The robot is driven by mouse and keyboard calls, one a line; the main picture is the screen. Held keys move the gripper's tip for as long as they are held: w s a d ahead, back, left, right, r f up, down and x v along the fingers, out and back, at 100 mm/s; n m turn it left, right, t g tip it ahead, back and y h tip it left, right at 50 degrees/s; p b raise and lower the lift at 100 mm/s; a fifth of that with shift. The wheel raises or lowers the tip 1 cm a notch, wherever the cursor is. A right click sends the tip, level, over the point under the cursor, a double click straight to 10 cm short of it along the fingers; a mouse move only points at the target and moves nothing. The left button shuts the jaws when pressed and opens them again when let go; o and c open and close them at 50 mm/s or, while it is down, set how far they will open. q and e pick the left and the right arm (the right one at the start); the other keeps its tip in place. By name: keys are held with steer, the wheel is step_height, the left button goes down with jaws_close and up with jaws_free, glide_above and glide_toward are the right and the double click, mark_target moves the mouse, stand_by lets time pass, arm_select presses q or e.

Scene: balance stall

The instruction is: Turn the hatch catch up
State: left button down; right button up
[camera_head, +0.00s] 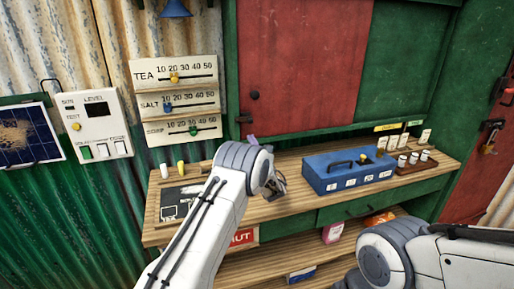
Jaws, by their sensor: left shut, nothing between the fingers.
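The hatch (300,70) is a panel, red on the left and green on the right, in a green frame above the counter. A small dark fitting (243,117) sits on the frame at the hatch's lower left and looks like the catch. It is too small to tell its exact angle. A round dark knob (254,95) is on the red panel just above it. My left gripper (279,187) is shut and empty over the counter, below and right of the catch and apart from it. My right arm shows at the lower right, but its gripper is out of view.
A blue cash box (347,170) stands on the wooden counter (300,206), right of my left gripper. A dark board (183,200) lies at the left. Slider boards (178,71) hang on the wall. A tray of white pieces (412,163) is at the right.

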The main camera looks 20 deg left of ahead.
mark_target(244, 120)
arm_select(q)
steer(key=shift+s+d+r+p, duration=0.1)
steer(key=shift+r+p, duration=0.4)
steer(key=shift+r, duration=1.4)
arm_select(e)
steer(key=shift+r, duration=0.9)
arm_select(q)
steer(key=shift+d, duration=0.1)
arm_select(e)
steer(key=shift+f, duration=0.15)
